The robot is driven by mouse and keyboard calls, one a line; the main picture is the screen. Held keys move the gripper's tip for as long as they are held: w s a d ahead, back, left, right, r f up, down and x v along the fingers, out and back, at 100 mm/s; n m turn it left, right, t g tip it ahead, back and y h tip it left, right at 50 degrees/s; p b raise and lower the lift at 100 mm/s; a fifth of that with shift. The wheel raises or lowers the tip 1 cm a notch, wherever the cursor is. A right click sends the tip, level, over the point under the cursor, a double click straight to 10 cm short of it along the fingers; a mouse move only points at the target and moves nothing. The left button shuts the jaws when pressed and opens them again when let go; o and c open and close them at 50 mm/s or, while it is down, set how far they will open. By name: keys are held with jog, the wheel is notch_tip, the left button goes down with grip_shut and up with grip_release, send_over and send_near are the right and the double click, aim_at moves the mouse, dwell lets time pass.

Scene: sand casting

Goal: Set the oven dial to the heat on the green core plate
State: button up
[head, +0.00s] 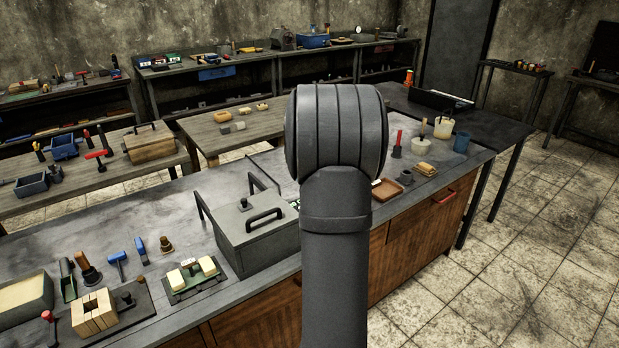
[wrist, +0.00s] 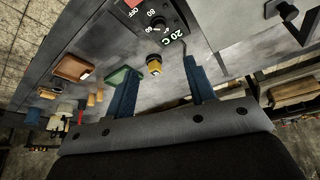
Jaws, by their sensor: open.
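The oven is a grey box (head: 255,235) with black handles on the bench in the head view; my arm hides its right side. In the wrist view, the oven dial (wrist: 158,22) is a dark round knob on a black panel. Marks 60 and 80 and a red OFF patch are around it, and the panel reads 20 C. The dial's exact pointing is too small to tell. A dark green plate (head: 178,297) with cream cores lies left of the oven; any heat marking on it is unreadable. My gripper (wrist: 160,68) is open, its blue fingers apart below the dial, not touching it.
Hand tools and a wooden block (head: 95,312) crowd the bench left of the oven.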

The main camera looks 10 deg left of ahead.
jog(key=w+f+n, duration=0.1)
jog(key=w+f, duration=0.1)
jog(key=f, duration=0.3)
jog(key=w+a+f+n+y, duration=0.1)
jog(key=w+f+n, duration=0.1)
jog(key=f, duration=0.4)
jog(key=w+a+f+n, duration=0.1)
jog(key=w+f, duration=0.1)
jog(key=f, duration=0.3)
jog(key=shift+w+a+f+n+g, duration=0.15)
jog(key=shift+a+n+g, duration=0.15)
jog(key=shift+g, duration=0.1)
jog(key=c, duration=1)
jog(key=shift+o, duration=0.2)
jog(key=shift+m+t+h, duration=0.3)
jog(key=shift+m, duration=1.3)
